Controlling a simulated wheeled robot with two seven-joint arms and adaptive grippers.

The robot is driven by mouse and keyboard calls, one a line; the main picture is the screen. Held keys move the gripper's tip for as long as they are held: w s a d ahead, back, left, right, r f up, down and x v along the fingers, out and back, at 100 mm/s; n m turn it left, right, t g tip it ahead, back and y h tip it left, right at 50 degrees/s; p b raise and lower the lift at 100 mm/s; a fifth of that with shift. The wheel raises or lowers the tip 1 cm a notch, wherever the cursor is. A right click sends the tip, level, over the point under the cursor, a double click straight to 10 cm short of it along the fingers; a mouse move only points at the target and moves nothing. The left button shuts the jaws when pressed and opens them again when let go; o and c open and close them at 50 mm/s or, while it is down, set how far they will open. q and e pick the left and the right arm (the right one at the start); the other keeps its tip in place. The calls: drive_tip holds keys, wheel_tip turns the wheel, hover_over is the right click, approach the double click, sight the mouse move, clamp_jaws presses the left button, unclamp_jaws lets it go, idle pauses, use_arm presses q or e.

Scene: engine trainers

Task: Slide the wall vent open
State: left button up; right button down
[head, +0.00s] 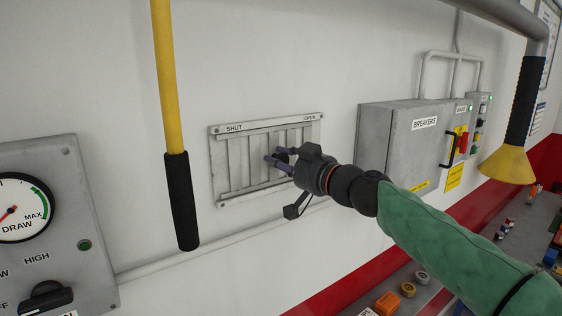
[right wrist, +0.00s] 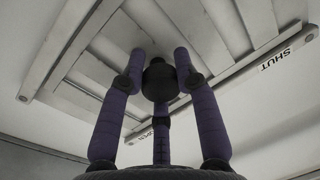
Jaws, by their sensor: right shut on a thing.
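The wall vent (head: 226,168) is a grey slatted metal plate on the white wall, marked SHUT at its upper left and OPEN at its upper right. My right gripper (head: 279,160) is at the middle-right of the vent, with its purple fingers against the slats. In the right wrist view the fingers are closed around a dark round knob (right wrist: 160,80) on the vent (right wrist: 95,45). The gaps between the slats look covered by grey metal. My left gripper is not in view.
A yellow pole with a black grip (head: 181,200) hangs left of the vent. A grey breaker box (head: 390,150) stands out from the wall at right. A gauge panel (head: 70,200) is at far left. A pipe (head: 240,234) runs below the vent.

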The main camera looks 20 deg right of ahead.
drive_tip(key=shift+w+d+f+b, duration=0.2)
drive_tip(key=shift+w+d+b, duration=0.05)
drive_tip(key=shift+d+b, duration=0.35)
drive_tip(key=shift+w+d+b, duration=0.3)
drive_tip(key=shift+d+b, duration=0.05)
drive_tip(key=shift+d, duration=0.35)
drive_tip(key=shift+a, duration=0.15)
drive_tip(key=c, duration=1)
unclamp_jaws()
drive_tip(key=shift+o, duration=0.4)
drive_tip(key=shift+d, duration=0.3)
drive_tip(key=shift+r, duration=0.1)
